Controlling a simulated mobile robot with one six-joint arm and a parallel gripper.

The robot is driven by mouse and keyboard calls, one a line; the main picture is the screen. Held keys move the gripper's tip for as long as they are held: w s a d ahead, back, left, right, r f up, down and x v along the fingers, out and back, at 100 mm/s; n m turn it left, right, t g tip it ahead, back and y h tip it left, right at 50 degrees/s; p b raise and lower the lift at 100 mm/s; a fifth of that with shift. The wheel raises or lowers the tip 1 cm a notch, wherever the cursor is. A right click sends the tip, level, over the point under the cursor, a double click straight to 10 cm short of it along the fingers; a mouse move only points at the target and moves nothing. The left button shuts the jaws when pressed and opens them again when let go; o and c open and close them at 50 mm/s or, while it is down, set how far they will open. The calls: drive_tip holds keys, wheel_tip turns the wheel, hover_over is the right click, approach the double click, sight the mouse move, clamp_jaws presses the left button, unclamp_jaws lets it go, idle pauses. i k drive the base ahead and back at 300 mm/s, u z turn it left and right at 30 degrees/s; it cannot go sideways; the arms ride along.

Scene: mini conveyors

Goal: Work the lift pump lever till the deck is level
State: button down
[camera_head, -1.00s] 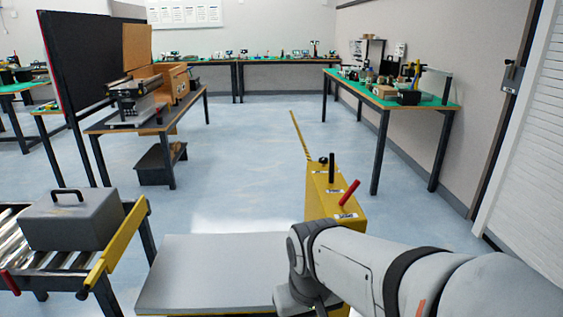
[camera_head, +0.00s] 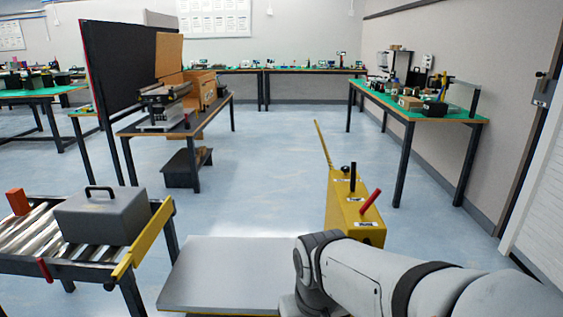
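The lift's flat grey deck (camera_head: 225,268) lies at the bottom centre, right beside the end of a roller conveyor. I cannot tell its height against the rollers. Behind the deck's right side stands a yellow pump box (camera_head: 345,206). It carries a red-gripped lever (camera_head: 370,201), tilted to the right, and a thinner upright black-gripped lever (camera_head: 353,177). Their small labels are too small to read. My arm crosses the lower right in front of the box's base. My gripper is out of sight.
A roller conveyor (camera_head: 40,228) at left bears a grey handled case (camera_head: 103,216) and an orange block (camera_head: 18,201). A yellow bar (camera_head: 143,240) crosses its end. A workbench (camera_head: 410,115) stands at back right, another (camera_head: 206,116) at back left. The floor between is clear.

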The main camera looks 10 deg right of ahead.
sight(354, 164)
drive_tip(key=i, duration=0.8)
drive_tip(key=z, duration=0.15)
drive_tip(key=k, duration=0.85)
drive_tip(key=u, duration=0.15)
drive_tip(key=i, duration=0.9)
drive_tip(key=z, duration=0.05)
